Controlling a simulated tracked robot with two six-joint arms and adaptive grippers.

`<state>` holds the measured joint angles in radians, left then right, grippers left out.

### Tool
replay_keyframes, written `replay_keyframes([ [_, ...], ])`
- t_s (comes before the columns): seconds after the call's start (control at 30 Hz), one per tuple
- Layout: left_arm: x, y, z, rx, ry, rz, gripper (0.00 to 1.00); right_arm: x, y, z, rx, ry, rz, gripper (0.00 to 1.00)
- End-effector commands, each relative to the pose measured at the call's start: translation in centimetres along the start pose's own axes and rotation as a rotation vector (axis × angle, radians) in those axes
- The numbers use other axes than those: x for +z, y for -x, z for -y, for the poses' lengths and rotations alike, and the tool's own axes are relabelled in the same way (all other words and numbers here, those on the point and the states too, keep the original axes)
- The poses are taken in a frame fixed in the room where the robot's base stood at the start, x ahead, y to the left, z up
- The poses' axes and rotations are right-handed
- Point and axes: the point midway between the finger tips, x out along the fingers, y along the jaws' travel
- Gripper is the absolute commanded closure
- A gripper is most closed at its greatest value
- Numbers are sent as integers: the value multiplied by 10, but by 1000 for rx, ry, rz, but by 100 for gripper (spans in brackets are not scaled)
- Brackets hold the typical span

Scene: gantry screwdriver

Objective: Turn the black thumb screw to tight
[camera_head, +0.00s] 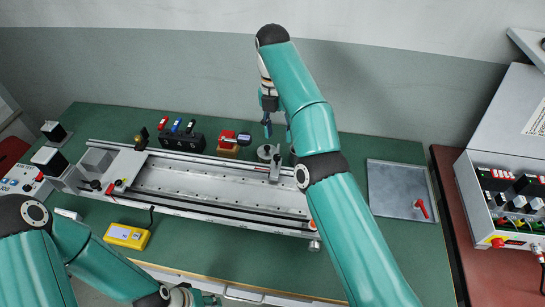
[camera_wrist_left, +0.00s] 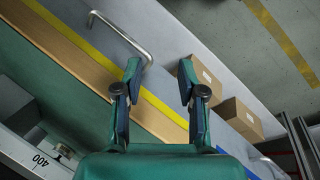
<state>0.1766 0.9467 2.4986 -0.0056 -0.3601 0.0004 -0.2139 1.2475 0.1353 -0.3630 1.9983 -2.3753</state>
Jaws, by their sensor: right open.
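A long grey gantry rail (camera_head: 215,180) lies on the green bench. A small black knob (camera_head: 95,184) sits on the block at the rail's left end, and a dark upright clamp (camera_head: 275,165) stands near its right end. I cannot tell for sure which dark part is the black thumb screw. My right gripper (camera_head: 277,126) is open and empty, pointing down above the bench behind the rail's right part; my arm hides some of it. My left gripper (camera_wrist_left: 159,75) is open and empty, over the bench's front edge and floor. It shows only partly at the head view's bottom edge.
A yellow meter (camera_head: 127,236) lies in front of the rail. A black holder (camera_head: 181,142) with coloured tools stands behind it. A grey plate (camera_head: 398,190) with a red handle lies at the right, beside an open grey case (camera_head: 466,190). Cardboard boxes (camera_wrist_left: 241,118) stand beyond the bench front.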

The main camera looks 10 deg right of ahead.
Motion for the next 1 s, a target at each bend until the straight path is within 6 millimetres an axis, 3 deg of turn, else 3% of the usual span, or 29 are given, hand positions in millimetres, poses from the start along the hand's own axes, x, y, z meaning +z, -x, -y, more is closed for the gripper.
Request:
replay_keyframes([
  [0.03,0,-5,2,0,0,0,60,-3,-24,-2,-44,15,-36,52],
  [0.13,0,-8,3,0,0,0,60,-8,-58,-4,-106,40,-87,52],
  [0.17,0,-7,2,0,0,0,60,21,-45,-15,64,-11,70,52],
  [0.2,0,-8,3,0,0,1,60,27,-47,-17,122,-30,111,52],
  [0.53,0,-4,1,0,0,0,60,34,-97,-25,132,-30,117,52],
  [0.97,0,-4,1,0,0,0,60,35,-107,-26,132,-28,120,52],
  [1.0,0,-4,1,0,0,0,60,35,-107,-26,132,-28,120,57],
])
